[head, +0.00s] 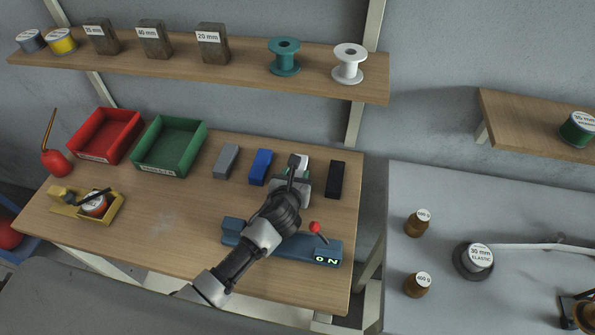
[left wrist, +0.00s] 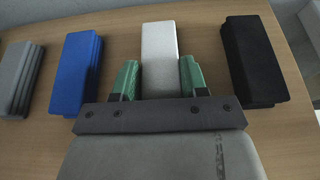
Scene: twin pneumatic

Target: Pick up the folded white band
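The folded white band (head: 304,162) lies on the wooden bench, partly hidden behind my left gripper (head: 293,180) in the head view. In the left wrist view the white band (left wrist: 160,50) is a pale flat block pointing away from me. The green fingertips of my left gripper (left wrist: 160,78) stand one on each side of its near end, with the band between them. They look open, very close to its sides; I cannot tell whether they touch it. My right gripper is not in view.
A blue folded band (head: 260,166) and a grey one (head: 226,160) lie left of the white band, a black one (head: 337,179) right. A blue device (head: 290,246) with a red-knobbed lever is under my left arm. Green (head: 170,145) and red (head: 104,135) trays stand left.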

